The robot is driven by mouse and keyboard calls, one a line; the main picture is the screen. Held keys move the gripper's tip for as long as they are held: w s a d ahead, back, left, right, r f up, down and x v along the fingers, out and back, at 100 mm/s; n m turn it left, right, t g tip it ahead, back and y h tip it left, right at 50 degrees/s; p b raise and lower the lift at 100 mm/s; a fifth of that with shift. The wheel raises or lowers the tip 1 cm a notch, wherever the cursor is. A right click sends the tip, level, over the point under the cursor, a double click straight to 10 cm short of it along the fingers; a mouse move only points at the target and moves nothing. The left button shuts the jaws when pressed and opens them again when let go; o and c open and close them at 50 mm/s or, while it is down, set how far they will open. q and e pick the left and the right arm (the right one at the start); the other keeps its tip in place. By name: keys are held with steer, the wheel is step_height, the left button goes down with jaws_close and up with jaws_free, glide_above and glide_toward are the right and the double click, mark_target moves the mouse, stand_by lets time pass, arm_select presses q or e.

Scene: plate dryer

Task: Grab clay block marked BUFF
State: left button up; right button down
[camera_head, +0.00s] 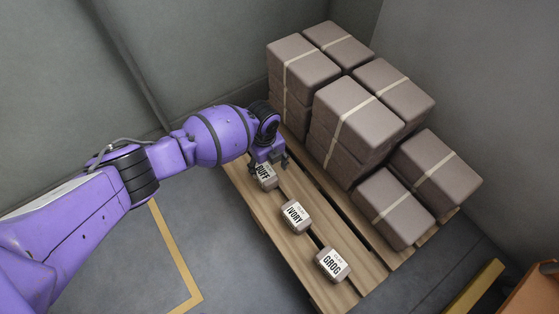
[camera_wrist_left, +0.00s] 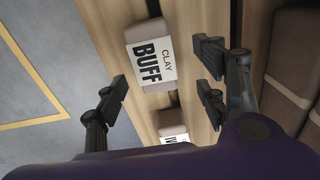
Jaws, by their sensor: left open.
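The clay block marked BUFF (camera_head: 266,178) lies on the wooden pallet (camera_head: 290,175), partly covered by my left gripper (camera_head: 268,163) in the head view. In the left wrist view the BUFF block (camera_wrist_left: 152,55) shows with its label up, ahead of and between the spread fingers of my left gripper (camera_wrist_left: 160,88). The fingers are open and hold nothing; I see gaps on both sides of the block. A block marked IVORY (camera_head: 295,216) and one marked GROG (camera_head: 332,265) lie in line with it. My right gripper is not in view.
Large strapped grey-brown bales (camera_head: 345,115) are stacked on the pallet just right of the small blocks. Grey walls stand behind. The floor (camera_head: 130,265) left of the pallet is clear, with a yellow line (camera_head: 175,255). An orange object (camera_head: 535,292) sits at lower right.

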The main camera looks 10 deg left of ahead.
mark_target(264, 172)
arm_select(q)
step_height(264, 172, down, 2)
steer(key=shift+f+b, duration=0.2)
steer(key=shift+b, duration=0.25)
steer(key=f+b, duration=0.1)
steer(key=f, duration=0.1)
steer(key=a+f+b, duration=0.1)
steer(key=f, duration=0.1)
steer(key=shift+s+f+b, duration=0.1)
steer(key=shift+f+b, duration=0.1)
steer(key=shift+b, duration=0.1)
steer(key=shift+f, duration=0.3)
steer(key=shift+r, duration=0.1)
steer(key=c, duration=0.7)
jaws_close()
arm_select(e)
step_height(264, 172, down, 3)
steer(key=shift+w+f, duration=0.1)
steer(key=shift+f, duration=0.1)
